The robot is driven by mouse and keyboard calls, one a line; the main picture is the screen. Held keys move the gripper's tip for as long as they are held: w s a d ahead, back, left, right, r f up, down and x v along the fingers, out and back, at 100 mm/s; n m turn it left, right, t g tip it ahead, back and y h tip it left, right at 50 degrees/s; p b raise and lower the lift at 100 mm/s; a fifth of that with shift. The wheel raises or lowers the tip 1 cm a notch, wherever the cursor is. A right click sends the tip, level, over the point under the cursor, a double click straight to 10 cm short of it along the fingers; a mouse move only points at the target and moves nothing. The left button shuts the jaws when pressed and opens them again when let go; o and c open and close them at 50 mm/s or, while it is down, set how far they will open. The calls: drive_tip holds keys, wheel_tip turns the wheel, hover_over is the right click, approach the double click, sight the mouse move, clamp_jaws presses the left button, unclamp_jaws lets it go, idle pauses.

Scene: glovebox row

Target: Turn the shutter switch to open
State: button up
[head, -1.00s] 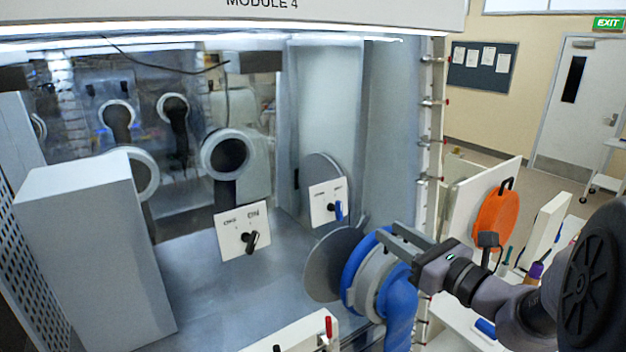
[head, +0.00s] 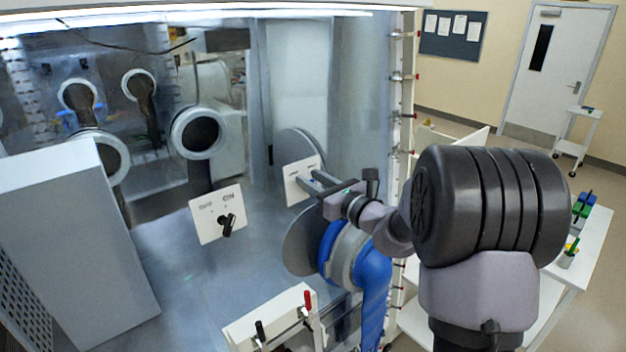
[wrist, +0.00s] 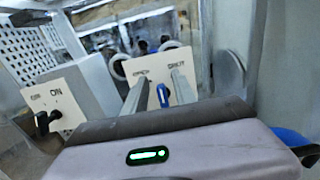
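The shutter switch is a blue knob (wrist: 163,94) on a white panel (wrist: 152,62) in the wrist view. The panel has a dark label on each side, too blurred to read surely. The knob stands nearly upright between the two labels. In the head view the panel (head: 291,178) is by the back right of the chamber, and my gripper covers the knob. My gripper (head: 307,181) points at this panel with its fingers apart. In the wrist view, the gripper (wrist: 160,75) has one finger on each side of the knob, and nothing is held. I cannot tell whether they touch it.
A second white panel (head: 208,228) with a black knob (head: 228,225) and an ON label is to the left. A blue glove port (head: 330,250) sits below my arm. A grey box (head: 75,240) stands at left. A front panel (head: 270,318) has red and black handles.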

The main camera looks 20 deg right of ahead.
clamp_jaws()
drive_tip(key=shift+f+b, duration=0.1)
drive_tip(key=shift+b, duration=0.2)
drive_tip(key=n+b, duration=0.2)
drive_tip(key=shift+a+f+b, duration=0.15)
drive_tip(key=shift+f+b, duration=0.1)
drive_tip(key=shift+b, duration=0.15)
drive_tip(key=n+b, duration=0.4)
drive_tip(key=b, duration=0.1)
drive_tip(key=a+n+y+b, duration=0.1)
drive_tip(key=b, duration=0.2)
drive_tip(key=shift+s+n+g, duration=0.3)
drive_tip(key=shift+n+g, duration=0.1)
unclamp_jaws()
drive_tip(key=shift+r, duration=0.1)
